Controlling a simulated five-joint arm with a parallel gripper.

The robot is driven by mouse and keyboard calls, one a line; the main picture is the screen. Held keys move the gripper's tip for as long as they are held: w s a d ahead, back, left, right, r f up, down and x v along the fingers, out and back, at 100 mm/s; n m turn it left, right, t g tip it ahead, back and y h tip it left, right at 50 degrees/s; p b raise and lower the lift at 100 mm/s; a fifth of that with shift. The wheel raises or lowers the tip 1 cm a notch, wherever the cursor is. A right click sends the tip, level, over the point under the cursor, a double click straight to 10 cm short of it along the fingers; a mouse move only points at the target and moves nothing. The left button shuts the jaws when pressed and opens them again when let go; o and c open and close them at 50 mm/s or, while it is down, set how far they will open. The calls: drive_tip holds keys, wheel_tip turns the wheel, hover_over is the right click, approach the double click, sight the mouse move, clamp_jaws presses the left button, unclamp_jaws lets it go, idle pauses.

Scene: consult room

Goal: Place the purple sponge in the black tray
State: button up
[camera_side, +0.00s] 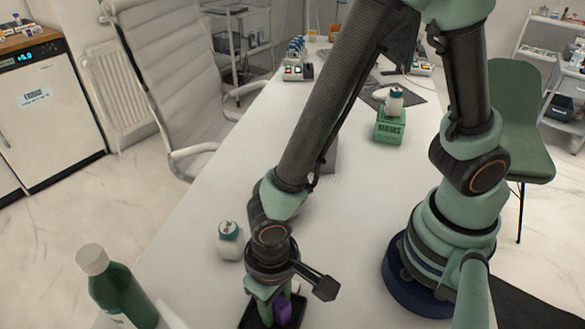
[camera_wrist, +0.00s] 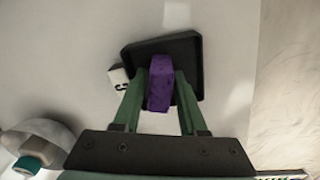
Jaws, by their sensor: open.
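The purple sponge (camera_wrist: 160,88) stands between the two green fingers of my gripper (camera_wrist: 160,76) in the wrist view. The fingers are open, one on each side of it. The black tray (camera_wrist: 187,44) is directly beneath them, and the sponge's far end lies over its floor. Whether the sponge rests on the tray floor is hard to tell. In the side view my gripper (camera_side: 271,304) points down at the bottom edge, with the sponge (camera_side: 283,311) beside a finger and part of the tray (camera_side: 247,319) around it. The rest of the tray is cut off.
A small white block with black marks (camera_wrist: 119,78) sits against the tray's left side. A white jar with a teal lid (camera_side: 229,241) and a green bottle (camera_side: 119,289) stand left of my gripper. A green box (camera_side: 390,129) is farther back.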

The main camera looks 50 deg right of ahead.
wheel_tip(320, 180, up, 12)
drive_tip(key=shift+f, duration=0.25)
drive_tip(key=shift+w+r, duration=0.1)
drive_tip(key=shift+r, duration=0.15)
drive_tip(key=w+d+r+t, duration=0.2)
drive_tip(key=w+d+r, duration=0.1)
drive_tip(key=d, duration=0.4)
drive_tip(key=w+d+r+t, duration=0.1)
drive_tip(key=w+d+r, duration=0.2)
drive_tip(key=d+r, duration=0.2)
drive_tip(key=w+d+r+t, duration=0.2)
drive_tip(key=w+d+r, duration=0.1)
drive_tip(key=d, duration=0.8)
drive_tip(key=shift+w+r+t, duration=0.3)
drive_tip(key=shift+w+r, duration=0.05)
drive_tip(key=shift+r, duration=0.05)
